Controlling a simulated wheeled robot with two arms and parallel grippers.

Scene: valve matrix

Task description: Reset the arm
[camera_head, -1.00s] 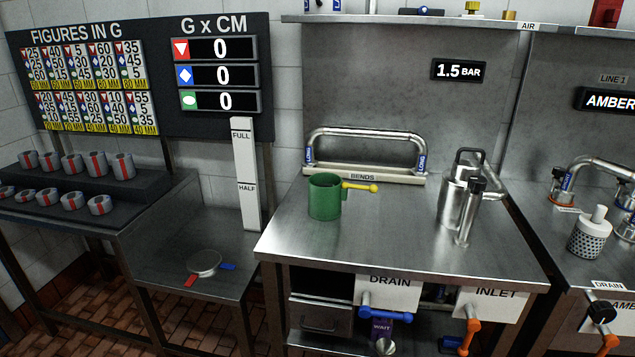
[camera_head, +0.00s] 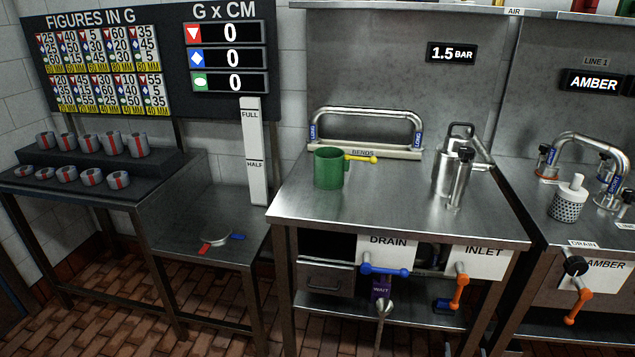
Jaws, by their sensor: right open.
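Neither of my grippers shows in the head view, and I see no part of my arms that I can be sure of. On the middle steel bench (camera_head: 385,215) stands a green mug (camera_head: 327,170) with a yellow-tipped lever or handle at its right. A metal jug-like vessel (camera_head: 450,175) with a black top stands at the bench's right. A bent metal pipe (camera_head: 365,112) with blue LONG labels rests on the BENDS rack (camera_head: 365,153) at the back.
A blue drain valve (camera_head: 385,269) and an orange-handled inlet valve (camera_head: 460,290) sit under the bench front. Ring weights (camera_head: 109,145) stand on a stepped rack at left. A small balance-like piece (camera_head: 218,240) lies on the low shelf. The bench's front middle is clear.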

